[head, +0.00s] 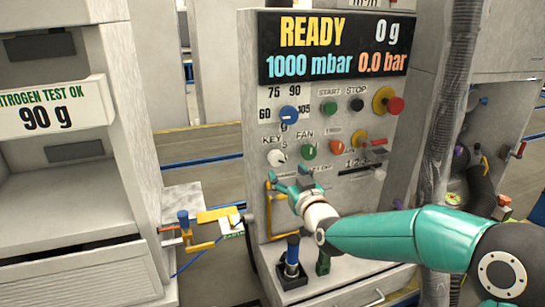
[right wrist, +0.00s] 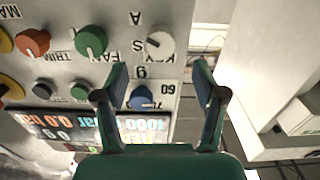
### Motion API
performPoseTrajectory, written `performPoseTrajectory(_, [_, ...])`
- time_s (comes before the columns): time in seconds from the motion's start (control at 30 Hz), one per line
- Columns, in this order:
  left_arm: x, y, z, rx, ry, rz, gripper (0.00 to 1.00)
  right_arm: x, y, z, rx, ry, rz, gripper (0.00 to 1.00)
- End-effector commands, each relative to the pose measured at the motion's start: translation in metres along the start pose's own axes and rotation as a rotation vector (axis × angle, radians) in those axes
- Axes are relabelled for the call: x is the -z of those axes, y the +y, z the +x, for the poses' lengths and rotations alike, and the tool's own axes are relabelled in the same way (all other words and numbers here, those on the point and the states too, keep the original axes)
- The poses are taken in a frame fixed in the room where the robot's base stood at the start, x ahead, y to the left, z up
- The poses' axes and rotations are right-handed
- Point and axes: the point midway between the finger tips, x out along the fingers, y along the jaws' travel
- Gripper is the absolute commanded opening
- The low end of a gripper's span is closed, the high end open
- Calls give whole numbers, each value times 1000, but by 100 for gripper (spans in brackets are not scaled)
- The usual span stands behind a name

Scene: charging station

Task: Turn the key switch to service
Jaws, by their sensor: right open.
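The key switch (head: 277,157) is a white round knob marked "KEY" on the grey panel, below the blue knob. It shows upside down in the right wrist view (right wrist: 159,44), with "A" and "S" marks beside it. Its exact pointer position is too small to tell. My right gripper (head: 290,181) is open and empty, in front of the panel just below the key switch. In the right wrist view, the two fingers (right wrist: 160,75) stand apart on either side of the line to the knob, not touching it. My left gripper is not in view.
Beside the key switch are the green fan knob (head: 308,151) and an orange knob (head: 337,147). A blue knob (head: 289,114) sits above. The display (head: 333,47) reads READY. A yellow handle (head: 269,205) is below left. A blue-and-yellow clamp (head: 185,228) is on the left shelf.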

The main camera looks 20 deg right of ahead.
Motion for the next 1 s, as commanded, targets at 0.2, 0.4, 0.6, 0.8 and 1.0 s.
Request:
performPoseTrajectory(0.2, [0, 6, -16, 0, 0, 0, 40, 1, -1, 47, 1, -3, 1, 70])
performPoseTrajectory(0.4, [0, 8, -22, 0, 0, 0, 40, 1, -1, 72, 2, -2, 0, 70])
performPoseTrajectory(0.6, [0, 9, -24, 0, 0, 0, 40, 0, -1, 81, 2, -1, 1, 70])
performPoseTrajectory(0.8, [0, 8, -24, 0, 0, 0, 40, -1, -2, 82, 3, -2, 1, 70])
performPoseTrajectory(1.0, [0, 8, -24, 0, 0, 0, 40, -1, -2, 82, 3, -1, 1, 45])
